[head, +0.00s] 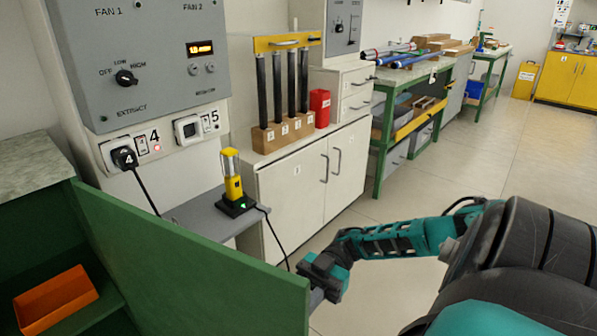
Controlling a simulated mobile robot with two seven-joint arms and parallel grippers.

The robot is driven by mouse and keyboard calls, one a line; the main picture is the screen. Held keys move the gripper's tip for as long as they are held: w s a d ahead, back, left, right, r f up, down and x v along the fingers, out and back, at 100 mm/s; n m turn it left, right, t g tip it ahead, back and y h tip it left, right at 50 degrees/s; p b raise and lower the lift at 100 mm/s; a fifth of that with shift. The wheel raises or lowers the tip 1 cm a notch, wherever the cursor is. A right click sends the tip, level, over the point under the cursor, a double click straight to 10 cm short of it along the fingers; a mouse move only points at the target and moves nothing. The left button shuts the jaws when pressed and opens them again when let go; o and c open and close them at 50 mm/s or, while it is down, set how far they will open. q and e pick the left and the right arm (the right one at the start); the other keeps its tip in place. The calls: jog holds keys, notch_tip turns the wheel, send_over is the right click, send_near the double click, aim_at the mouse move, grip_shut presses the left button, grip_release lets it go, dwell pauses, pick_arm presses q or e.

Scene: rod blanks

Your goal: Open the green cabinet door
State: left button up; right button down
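The green cabinet door (190,262) stands swung open, running from the cabinet at the left toward the lower middle. Inside the green cabinet, an orange tray (55,297) sits on a green shelf. My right arm comes in from the right, and its gripper (316,297) is at the door's free edge, on the far side. The door partly hides the fingertips, so I cannot tell whether they touch the door or are open or shut. No handle shows on the visible face of the door. My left gripper is not in view.
A grey shelf (212,218) with a yellow device (234,187) on a black base stands behind the door; cables hang nearby. A white cabinet (300,185) carries a wooden block with dark rods and a red container (320,107). Open floor (440,180) lies to the right.

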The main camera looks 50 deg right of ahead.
dwell(0.4)
jog(key=c, duration=1.1)
grip_release()
jog(key=shift+w+d, duration=0.1)
jog(key=shift+d, duration=0.05)
pick_arm(q)
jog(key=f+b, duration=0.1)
jog(key=b, duration=0.1)
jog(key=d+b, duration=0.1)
jog(key=b, duration=0.1)
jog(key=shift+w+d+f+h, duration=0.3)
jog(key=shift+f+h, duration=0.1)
pick_arm(e)
jog(key=d, duration=1.1)
jog(key=shift+w+d, duration=0.15)
jog(key=shift+d, duration=0.25)
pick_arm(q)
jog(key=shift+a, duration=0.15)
